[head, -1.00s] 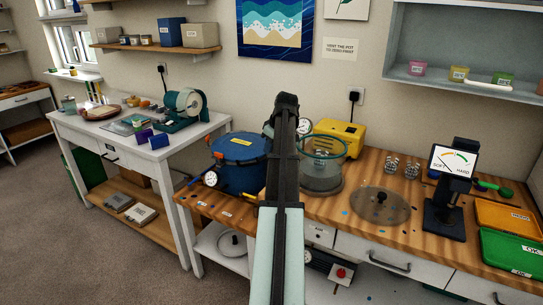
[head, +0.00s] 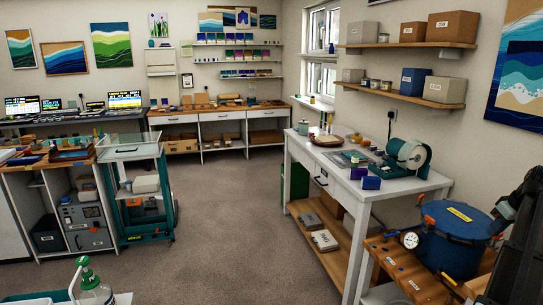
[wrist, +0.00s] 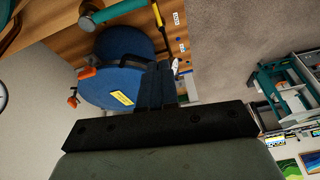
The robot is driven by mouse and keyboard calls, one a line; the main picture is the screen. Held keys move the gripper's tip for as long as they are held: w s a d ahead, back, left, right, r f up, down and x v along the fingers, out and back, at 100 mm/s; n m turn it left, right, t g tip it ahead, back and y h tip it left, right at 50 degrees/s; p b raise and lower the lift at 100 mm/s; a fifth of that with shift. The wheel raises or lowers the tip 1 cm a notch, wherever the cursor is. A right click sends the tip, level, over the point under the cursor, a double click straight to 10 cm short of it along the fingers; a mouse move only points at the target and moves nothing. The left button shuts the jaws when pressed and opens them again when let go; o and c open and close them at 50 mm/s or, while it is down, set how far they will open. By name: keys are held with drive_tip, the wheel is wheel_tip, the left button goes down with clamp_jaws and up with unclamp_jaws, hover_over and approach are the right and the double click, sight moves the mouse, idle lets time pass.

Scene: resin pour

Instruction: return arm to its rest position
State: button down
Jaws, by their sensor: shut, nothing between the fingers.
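My gripper (wrist: 156,82) shows in the wrist view as a dark pair of fingers, closed together and empty. In that view it is in front of a blue pot (wrist: 103,85) with a yellow label and orange clamps, overlapping it; I cannot tell how far apart they are. In the head view, dark parts of my arm are cut off by the right edge. The blue pot (head: 448,240) stands there on the wooden worktop, with a dial gauge (head: 409,240) on its left side.
A white table (head: 395,190) with a green-and-white wheel machine (head: 408,158) stands left of the pot. A teal cart (head: 135,195) stands at the left. A green-capped bottle (head: 92,285) is at the lower left. The carpet (head: 240,220) between them is clear.

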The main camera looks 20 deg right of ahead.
drive_tip(key=w+a+f+g+y, duration=0.1)
drive_tip(key=w+a+f, duration=0.3)
drive_tip(key=a+f, duration=0.5)
drive_tip(key=w+a+f+g+y, duration=0.1)
drive_tip(key=w+a+f, duration=0.3)
drive_tip(key=a+f, duration=0.5)
drive_tip(key=w+a+f+g, duration=0.1)
drive_tip(key=w+a+f, duration=0.4)
drive_tip(key=f, duration=0.8)
drive_tip(key=s+a+f+g, duration=0.2)
drive_tip(key=a+f, duration=0.8)
drive_tip(key=a, duration=0.3)
drive_tip(key=s+a+f+g, duration=0.1)
drive_tip(key=s+a+f, duration=0.4)
drive_tip(key=a+f, duration=0.3)
drive_tip(key=s+a+f+g, duration=0.2)
drive_tip(key=s+a+f, duration=0.35)
drive_tip(key=a, duration=0.55)
drive_tip(key=s+a+f+g, duration=0.1)
drive_tip(key=s+a+f, duration=0.1)
drive_tip(key=s+a, duration=0.2)
drive_tip(key=s+a+f+n+g+h, duration=0.1)
drive_tip(key=s+a+f, duration=0.2)
drive_tip(key=s, duration=0.6)
drive_tip(key=s+a+f+h, duration=0.1)
drive_tip(key=s+a+f, duration=0.1)
drive_tip(key=s+a, duration=0.2)
drive_tip(key=s, duration=0.3)
drive_tip(key=shift+a+f+g, duration=0.3)
drive_tip(key=shift+g, duration=0.1)
